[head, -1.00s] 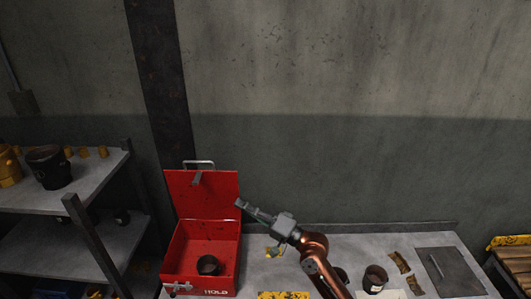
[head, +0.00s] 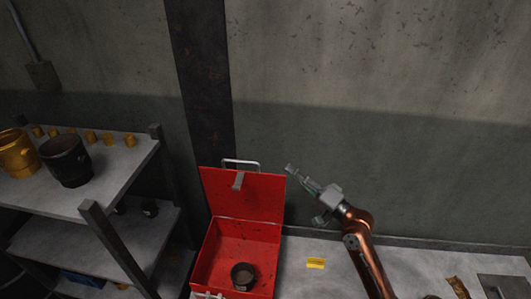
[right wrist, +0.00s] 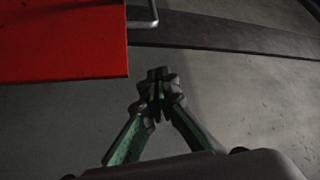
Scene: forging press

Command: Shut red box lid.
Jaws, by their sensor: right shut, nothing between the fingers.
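The red box (head: 248,236) stands on the bench with its lid (head: 258,194) raised upright at the back; a metal handle (head: 241,163) is on the lid's top edge. A dark round cup (head: 243,275) sits inside the box. My right gripper (head: 290,169) is shut and empty, just right of the lid's upper right corner, apart from it in the head view. In the right wrist view the gripper (right wrist: 158,76) has its fingertips together beside the lid's corner (right wrist: 70,45). My left gripper is not in view.
A shelf (head: 100,178) at left holds a dark pot (head: 66,160), a golden pot (head: 17,152) and several small yellow pieces. A yellow label (head: 316,263) lies on the bench right of the box. A wall is close behind the lid.

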